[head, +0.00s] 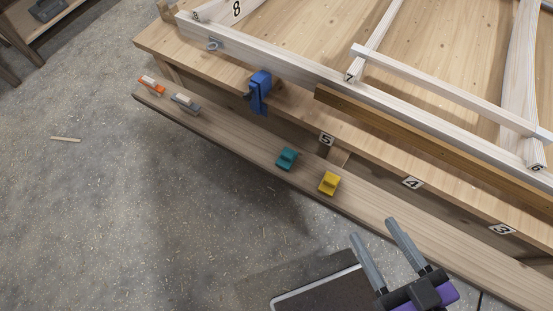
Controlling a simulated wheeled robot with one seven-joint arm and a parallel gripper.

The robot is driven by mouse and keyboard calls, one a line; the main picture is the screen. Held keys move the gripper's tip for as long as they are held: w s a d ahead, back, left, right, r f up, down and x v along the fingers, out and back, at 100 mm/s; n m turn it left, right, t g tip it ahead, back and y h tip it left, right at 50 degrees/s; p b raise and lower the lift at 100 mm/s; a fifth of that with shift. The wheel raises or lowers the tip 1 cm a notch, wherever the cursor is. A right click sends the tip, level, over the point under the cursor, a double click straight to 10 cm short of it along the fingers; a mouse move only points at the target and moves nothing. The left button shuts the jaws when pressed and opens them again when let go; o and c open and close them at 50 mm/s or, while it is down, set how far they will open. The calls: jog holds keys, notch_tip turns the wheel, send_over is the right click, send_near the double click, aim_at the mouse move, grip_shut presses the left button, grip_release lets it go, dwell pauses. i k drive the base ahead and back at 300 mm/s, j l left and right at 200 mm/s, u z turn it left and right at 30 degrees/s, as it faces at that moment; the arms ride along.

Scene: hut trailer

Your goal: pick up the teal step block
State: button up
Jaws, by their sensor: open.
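The teal step block (287,158) is small and stepped. It sits on the long low wooden shelf board (240,141) that runs along the front of the workbench, left of a yellow step block (329,183). My gripper (374,234) is at the lower right of the head view, with its two grey fingers spread apart and nothing between them. It is right of and nearer than the teal block, clear of it. No wrist view is given.
An orange-and-grey tool (152,85) and a grey one (185,103) lie at the shelf's left end. A blue clamp (259,92) hangs on the workbench (372,166) edge above the shelf. White wooden framing lies on the bench. The concrete floor at left is mostly clear.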

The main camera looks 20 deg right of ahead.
aim_at(288, 157)
jog(key=i+j+u, duration=0.3)
jog(key=i, duration=0.2)
jog(key=i+j+u, duration=0.3)
jog(key=i, duration=0.15)
jog(key=l, duration=0.1)
